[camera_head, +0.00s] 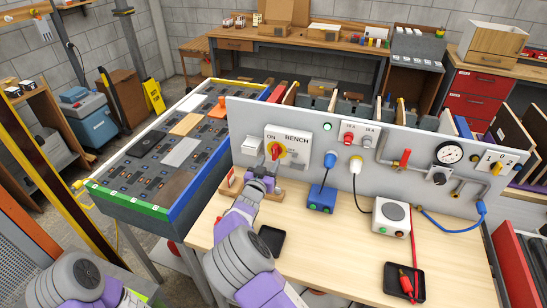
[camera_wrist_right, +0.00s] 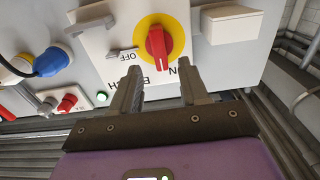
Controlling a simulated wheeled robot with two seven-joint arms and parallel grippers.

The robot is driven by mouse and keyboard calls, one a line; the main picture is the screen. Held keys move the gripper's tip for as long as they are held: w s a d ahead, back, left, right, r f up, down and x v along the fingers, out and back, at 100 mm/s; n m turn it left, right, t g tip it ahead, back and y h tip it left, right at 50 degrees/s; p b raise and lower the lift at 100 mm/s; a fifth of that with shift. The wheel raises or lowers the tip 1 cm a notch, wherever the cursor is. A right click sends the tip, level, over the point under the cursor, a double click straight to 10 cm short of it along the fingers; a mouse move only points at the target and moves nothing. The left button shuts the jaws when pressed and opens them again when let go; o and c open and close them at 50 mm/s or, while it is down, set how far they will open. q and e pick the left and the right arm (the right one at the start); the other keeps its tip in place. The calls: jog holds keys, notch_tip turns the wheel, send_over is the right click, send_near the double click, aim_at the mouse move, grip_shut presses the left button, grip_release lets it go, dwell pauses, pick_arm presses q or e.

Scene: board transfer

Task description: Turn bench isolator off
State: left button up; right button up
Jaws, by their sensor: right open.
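The bench isolator (camera_head: 287,146) is a light panel on the grey upright board, lettered ON and BENCH. Its red rotary handle (camera_head: 276,149) sits on a yellow disc; it also shows in the right wrist view (camera_wrist_right: 157,43), where the OFF lettering (camera_wrist_right: 127,57) is at its left and ON is below right. My right gripper (camera_head: 269,168) is in front of and just below the handle. In the right wrist view its two fingers (camera_wrist_right: 161,88) are open and empty, with the handle ahead between them, apart from the tips. My left gripper is out of the head view.
A grey hook and a pale box (camera_wrist_right: 231,24) flank the handle. Black trays (camera_head: 272,239) lie on the bench.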

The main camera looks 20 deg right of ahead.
aim_at(274, 153)
jog(key=shift+x, duration=2.75)
grip_shut()
